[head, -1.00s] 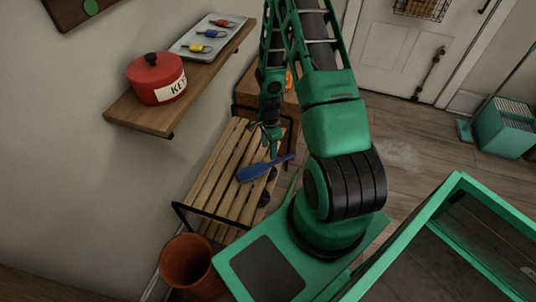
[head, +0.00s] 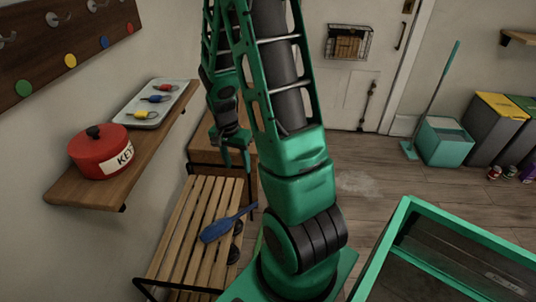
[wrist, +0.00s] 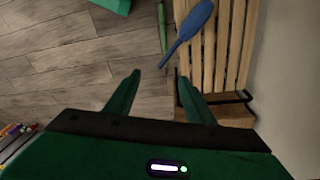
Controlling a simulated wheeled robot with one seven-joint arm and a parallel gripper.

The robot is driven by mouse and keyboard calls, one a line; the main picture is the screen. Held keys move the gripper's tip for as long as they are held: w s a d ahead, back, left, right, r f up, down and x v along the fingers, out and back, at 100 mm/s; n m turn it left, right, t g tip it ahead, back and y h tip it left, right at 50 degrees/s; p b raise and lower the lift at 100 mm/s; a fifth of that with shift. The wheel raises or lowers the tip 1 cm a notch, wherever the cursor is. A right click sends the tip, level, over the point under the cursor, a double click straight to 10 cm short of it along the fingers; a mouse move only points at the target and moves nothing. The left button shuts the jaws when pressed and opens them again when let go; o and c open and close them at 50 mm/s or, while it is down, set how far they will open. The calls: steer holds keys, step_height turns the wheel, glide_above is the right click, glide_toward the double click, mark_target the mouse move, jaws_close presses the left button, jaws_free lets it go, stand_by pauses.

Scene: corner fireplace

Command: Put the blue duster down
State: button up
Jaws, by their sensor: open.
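The blue duster (head: 217,231) lies on the slatted wooden bench (head: 187,225), its thin end reaching past the bench's right edge in the head view. It also shows in the wrist view (wrist: 193,21), its broad part over the slats and its thin end over the edge. My gripper (head: 236,172) is above the far end of the bench, apart from the duster. In the wrist view my gripper (wrist: 157,85) has its two fingers spread with nothing between them.
A wooden wall shelf (head: 65,188) carries a red pot (head: 100,158) and a tray (head: 126,118) with several keys. A teal bin (head: 444,145) and grey bins (head: 497,120) stand at the back right. The floor (head: 370,165) in the middle is clear.

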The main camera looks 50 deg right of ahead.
steer(key=s+a+r+n, duration=0.3)
steer(key=s+r+n, duration=0.1)
steer(key=s+r, duration=0.5)
steer(key=s+a+r+n+y, duration=0.1)
steer(key=s+a+r+n, duration=0.2)
steer(key=s+r, duration=0.7)
steer(key=shift+s+a+r+n+t, duration=0.35)
steer(key=shift+s+n, duration=0.15)
steer(key=shift+n, duration=0.2)
steer(key=shift+w+f, duration=0.1)
steer(key=shift+w+f, duration=0.2)
steer(key=shift+w, duration=0.25)
